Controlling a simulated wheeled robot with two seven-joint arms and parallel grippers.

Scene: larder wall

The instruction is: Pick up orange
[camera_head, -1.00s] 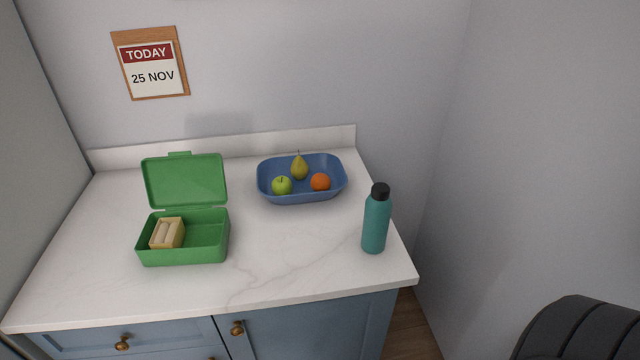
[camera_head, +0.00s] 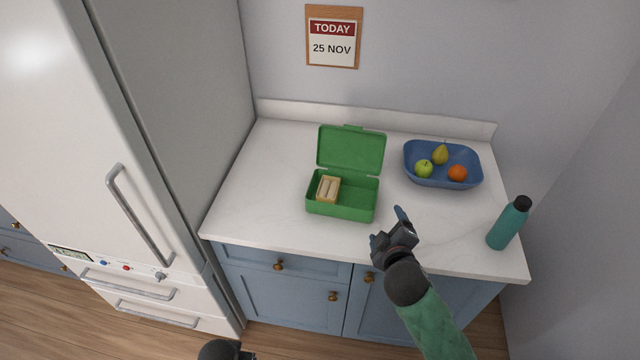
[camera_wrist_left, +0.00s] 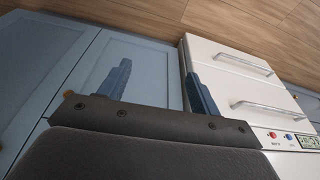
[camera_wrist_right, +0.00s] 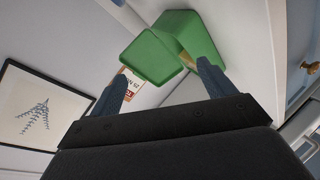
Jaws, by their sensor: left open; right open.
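The orange (camera_head: 457,173) lies in the blue bowl (camera_head: 425,179) at the back right of the counter, with a green apple (camera_head: 424,169) and a pear (camera_head: 440,155). My right gripper (camera_head: 387,222) is open and empty at the counter's front edge, in front of and to the left of the bowl. In the right wrist view its fingers (camera_wrist_right: 165,88) are apart, with nothing between them. My left gripper shows only as a dark piece at the bottom of the head view; its open, empty fingers (camera_wrist_left: 155,85) face cabinet fronts in the left wrist view.
A green lunchbox (camera_head: 342,207) with its lid up holds a sandwich (camera_head: 328,188), left of the bowl. A teal bottle (camera_head: 507,224) stands upright at the right front. A white fridge (camera_head: 100,110) stands at the left. The counter between lunchbox and bowl is clear.

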